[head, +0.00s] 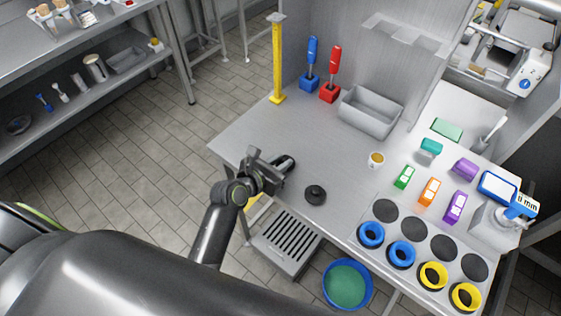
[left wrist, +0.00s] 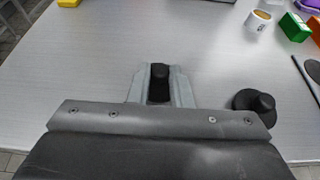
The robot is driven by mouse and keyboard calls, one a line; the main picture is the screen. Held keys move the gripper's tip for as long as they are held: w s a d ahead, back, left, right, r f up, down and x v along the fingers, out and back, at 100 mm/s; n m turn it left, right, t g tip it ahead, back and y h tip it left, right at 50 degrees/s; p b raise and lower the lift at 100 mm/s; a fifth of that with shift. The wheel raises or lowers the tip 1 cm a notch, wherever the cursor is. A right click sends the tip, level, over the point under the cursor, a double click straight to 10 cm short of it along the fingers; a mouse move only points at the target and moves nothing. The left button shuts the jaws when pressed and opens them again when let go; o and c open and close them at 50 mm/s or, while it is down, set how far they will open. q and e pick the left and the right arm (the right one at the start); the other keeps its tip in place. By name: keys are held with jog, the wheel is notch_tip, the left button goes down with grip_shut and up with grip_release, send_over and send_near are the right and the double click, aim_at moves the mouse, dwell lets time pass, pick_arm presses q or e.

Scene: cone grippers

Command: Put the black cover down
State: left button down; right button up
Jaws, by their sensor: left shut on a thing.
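My left gripper (head: 271,168) is over the front left part of the grey table. It is shut on a black cover (head: 286,163), which is partly hidden by the fingers. In the left wrist view, a black knob-like part of the cover (left wrist: 159,80) shows between the pale fingers (left wrist: 158,88). I cannot tell whether the held cover touches the table. A second black cover (head: 315,194), round with a knob, sits upright on the table to the right of the gripper; it also shows in the left wrist view (left wrist: 256,107). My right gripper is not in view.
A grey bin (head: 371,111), a small cup (head: 376,160) and coloured blocks (head: 429,191) stand farther right. Black discs (head: 385,210), blue rings (head: 371,234) and yellow rings (head: 433,275) line the right front. A yellow post (head: 278,62) stands at the back corner. The table's left middle (head: 262,125) is clear.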

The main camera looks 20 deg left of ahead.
pick_arm(q)
jog(key=c, duration=1.3)
grip_release()
jog(key=shift+f, duration=0.1)
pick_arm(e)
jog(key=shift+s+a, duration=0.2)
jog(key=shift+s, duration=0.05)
pick_arm(q)
jog(key=shift+r, duration=0.2)
jog(key=shift+s+a, duration=0.15)
jog(key=shift+s, duration=0.15)
jog(key=v, duration=1.1)
jog(key=shift+s+r, duration=0.15)
jog(key=shift+r, duration=0.05)
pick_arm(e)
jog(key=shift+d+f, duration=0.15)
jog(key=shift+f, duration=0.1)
